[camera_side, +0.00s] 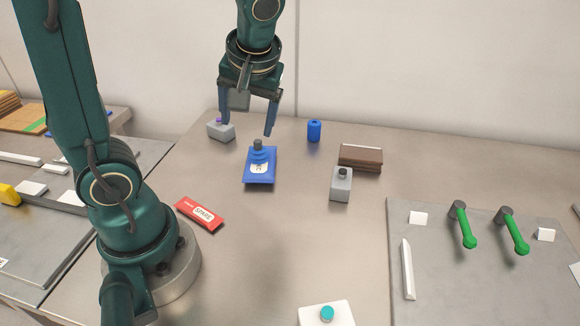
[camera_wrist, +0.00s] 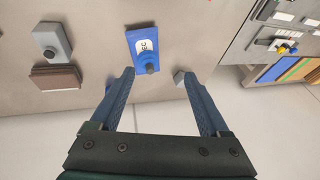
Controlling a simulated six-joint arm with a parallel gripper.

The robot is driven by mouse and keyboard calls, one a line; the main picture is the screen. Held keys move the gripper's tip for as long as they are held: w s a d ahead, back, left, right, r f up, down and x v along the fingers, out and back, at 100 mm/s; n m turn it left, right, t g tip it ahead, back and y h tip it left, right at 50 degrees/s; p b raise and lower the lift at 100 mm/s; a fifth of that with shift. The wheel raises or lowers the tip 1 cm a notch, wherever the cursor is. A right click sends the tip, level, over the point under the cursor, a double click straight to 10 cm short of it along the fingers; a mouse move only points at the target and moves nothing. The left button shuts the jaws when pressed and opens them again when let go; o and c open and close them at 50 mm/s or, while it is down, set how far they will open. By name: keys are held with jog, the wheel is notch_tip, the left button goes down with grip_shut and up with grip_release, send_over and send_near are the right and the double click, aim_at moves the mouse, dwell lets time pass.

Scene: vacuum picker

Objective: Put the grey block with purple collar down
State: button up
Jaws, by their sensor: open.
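The grey block with purple collar (camera_side: 221,132) rests on the metal table at the far left, beside my gripper's left finger in the side view. In the wrist view a small part of a grey block (camera_wrist: 179,77) shows by the right finger; the rest is hidden and its collar cannot be made out. My gripper (camera_side: 247,128) is open and empty, pointing down, with nothing between its fingers. In the wrist view its fingers (camera_wrist: 159,74) are spread wide. How high the fingertips are above the table is hard to tell.
A blue pouch (camera_side: 260,172) with a dark cap lies just in front of my gripper. A blue cylinder (camera_side: 314,131), brown block (camera_side: 360,158) and black-topped grey block (camera_side: 341,188) stand to the right. A red packet (camera_side: 200,214) lies near my base. Green-handled levers (camera_side: 464,228) stand right.

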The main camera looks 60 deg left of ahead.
jog(key=s+d+m+t+h, duration=0.5)
jog(key=s+d+m, duration=0.1)
jog(key=d+m, duration=0.3)
jog(key=shift+d+r, duration=0.35)
jog(key=shift+d, duration=0.2)
dwell(0.5)
